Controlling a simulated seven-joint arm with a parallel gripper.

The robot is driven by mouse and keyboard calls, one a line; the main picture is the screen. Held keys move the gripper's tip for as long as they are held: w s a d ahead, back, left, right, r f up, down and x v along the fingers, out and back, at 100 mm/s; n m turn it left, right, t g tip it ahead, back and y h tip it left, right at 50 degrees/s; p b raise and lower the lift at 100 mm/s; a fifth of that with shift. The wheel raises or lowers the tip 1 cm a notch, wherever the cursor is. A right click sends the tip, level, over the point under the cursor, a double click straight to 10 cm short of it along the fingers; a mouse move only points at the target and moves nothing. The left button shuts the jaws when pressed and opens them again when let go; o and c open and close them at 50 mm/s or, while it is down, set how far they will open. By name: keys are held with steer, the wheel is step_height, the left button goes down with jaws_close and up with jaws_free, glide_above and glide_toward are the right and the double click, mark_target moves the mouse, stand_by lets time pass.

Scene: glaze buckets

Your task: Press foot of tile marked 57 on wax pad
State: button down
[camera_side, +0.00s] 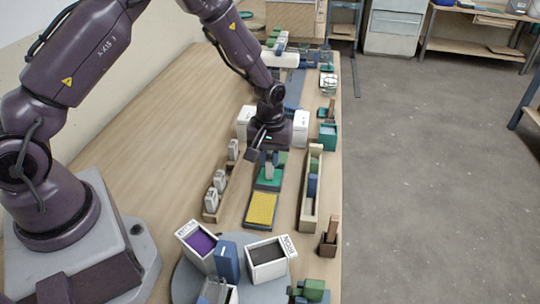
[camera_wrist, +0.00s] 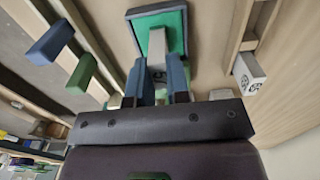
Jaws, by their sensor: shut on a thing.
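My gripper (camera_wrist: 161,85) is shut on a pale grey tile (camera_wrist: 157,48), whose number I cannot read. The tile's far end is over the green pad (camera_wrist: 176,22), which has a dark frame. In the side view my gripper (camera_side: 271,163) is low over this green pad (camera_side: 268,183); whether the tile touches it I cannot tell. A yellow textured pad (camera_side: 262,209) lies just in front of the green one. Other pale marked tiles (camera_side: 219,180) stand in a wooden rack to the left; one tile (camera_wrist: 248,72) shows in the wrist view. I cannot tell which pad is wax.
A bucket of purple glaze (camera_side: 201,242) and a bucket of dark glaze (camera_side: 268,260) stand on a grey round plate (camera_side: 183,280) in front. A long wooden tray (camera_side: 307,212) with blue and green blocks runs along the right. Bare tabletop lies left of the rack.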

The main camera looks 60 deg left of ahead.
steer(key=shift+r, duration=3)
